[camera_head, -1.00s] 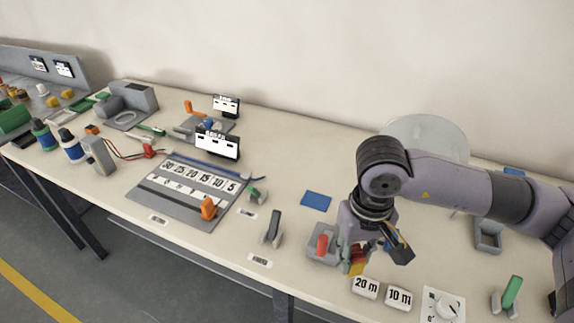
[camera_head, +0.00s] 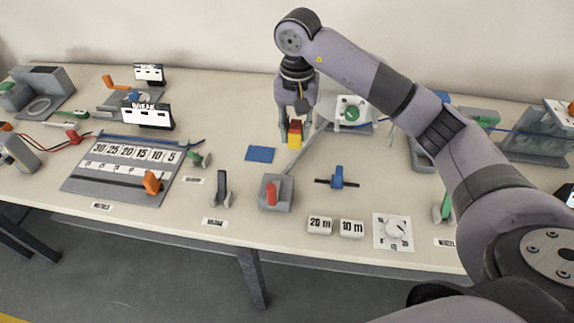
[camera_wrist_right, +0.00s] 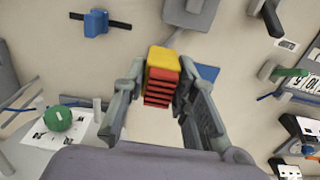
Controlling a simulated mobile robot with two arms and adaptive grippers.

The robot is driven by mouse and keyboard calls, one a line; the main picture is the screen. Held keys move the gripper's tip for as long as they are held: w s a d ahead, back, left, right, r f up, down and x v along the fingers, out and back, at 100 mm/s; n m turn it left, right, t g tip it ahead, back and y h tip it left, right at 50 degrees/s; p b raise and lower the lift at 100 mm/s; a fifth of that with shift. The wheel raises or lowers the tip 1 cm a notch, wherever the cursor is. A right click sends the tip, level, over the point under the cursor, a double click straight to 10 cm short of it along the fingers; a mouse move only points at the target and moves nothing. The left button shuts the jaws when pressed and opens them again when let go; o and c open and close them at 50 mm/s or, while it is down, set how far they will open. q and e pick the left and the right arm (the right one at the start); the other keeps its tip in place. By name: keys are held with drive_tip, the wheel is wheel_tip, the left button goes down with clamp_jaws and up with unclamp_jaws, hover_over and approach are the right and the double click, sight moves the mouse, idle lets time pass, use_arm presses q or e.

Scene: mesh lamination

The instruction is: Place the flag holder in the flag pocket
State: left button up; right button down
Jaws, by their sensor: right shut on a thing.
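My right gripper (camera_head: 295,118) is shut on a small red and yellow block, which I take as the flag holder (camera_head: 295,136). The gripper points down and the block hangs at its fingertips, over the middle of the table. In the right wrist view the flag holder (camera_wrist_right: 162,80) sits between the two fingers (camera_wrist_right: 160,72), with a yellow end and red ridges. A grey socket-like box (camera_head: 424,152) stands to the right, partly hidden by my arm. I cannot tell whether it is the flag pocket. My left gripper is out of view.
A grey block with a red cylinder (camera_head: 271,192) and a blue fitting on a dark bar (camera_head: 337,178) stand in front of the gripper. A blue square (camera_head: 260,154) lies left. A white panel with a green knob (camera_head: 352,112) stands behind right. Number tiles (camera_head: 320,225) lie near the front edge.

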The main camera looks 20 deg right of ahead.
wheel_tip(320, 180, down, 9)
drive_tip(key=shift+r+p, duration=0.1)
drive_tip(key=shift+p, duration=0.7)
wheel_tip(320, 180, down, 3)
drive_tip(key=shift+f+p, duration=0.1)
drive_tip(key=shift+p, duration=0.3)
drive_tip(key=shift+f, duration=0.4)
drive_tip(key=shift+f, duration=0.1)
drive_tip(key=shift+f, duration=0.1)
drive_tip(key=c, duration=1.3)
unclamp_jaws()
